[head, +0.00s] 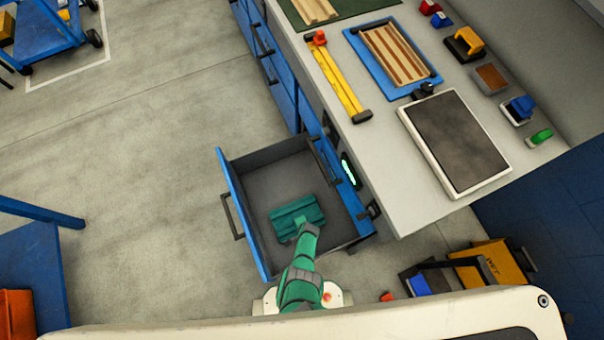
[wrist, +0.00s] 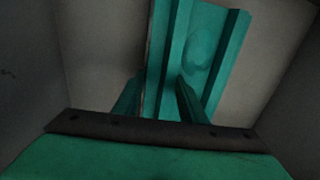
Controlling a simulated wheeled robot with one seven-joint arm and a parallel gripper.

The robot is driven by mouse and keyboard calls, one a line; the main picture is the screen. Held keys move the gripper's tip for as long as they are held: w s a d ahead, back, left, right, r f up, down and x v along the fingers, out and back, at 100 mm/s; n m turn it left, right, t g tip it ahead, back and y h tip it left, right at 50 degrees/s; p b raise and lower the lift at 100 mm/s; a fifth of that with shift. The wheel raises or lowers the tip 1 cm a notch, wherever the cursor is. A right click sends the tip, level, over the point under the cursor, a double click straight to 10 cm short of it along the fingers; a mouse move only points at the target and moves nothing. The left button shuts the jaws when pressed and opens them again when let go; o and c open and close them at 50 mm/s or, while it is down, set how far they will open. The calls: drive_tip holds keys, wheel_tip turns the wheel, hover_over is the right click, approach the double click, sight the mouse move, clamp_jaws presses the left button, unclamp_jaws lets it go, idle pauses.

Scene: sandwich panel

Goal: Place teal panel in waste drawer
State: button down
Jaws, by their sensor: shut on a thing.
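The teal panel (head: 297,214) is a ribbed piece seen over the open drawer in the head view. My gripper (head: 302,222) reaches down over the drawer and is shut on the panel's near side. In the wrist view the panel (wrist: 205,50) stretches away from between my two teal fingers (wrist: 160,100), with grey drawer surfaces around it. The waste drawer (head: 247,163) is pulled out, with a blue front and grey inside. Whether the panel touches the drawer floor I cannot tell. The drawer looks otherwise empty.
The workbench top (head: 386,163) lies to the right, with a dark plate in a white frame (head: 464,143), a yellow ruler-like tool (head: 338,80) and a blue tray (head: 357,41). A yellow bin (head: 490,264) stands at lower right. Floor left of the drawer is clear.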

drive_tip(key=shift+s, duration=0.1)
drive_tip(key=c, duration=1.1)
unclamp_jaws()
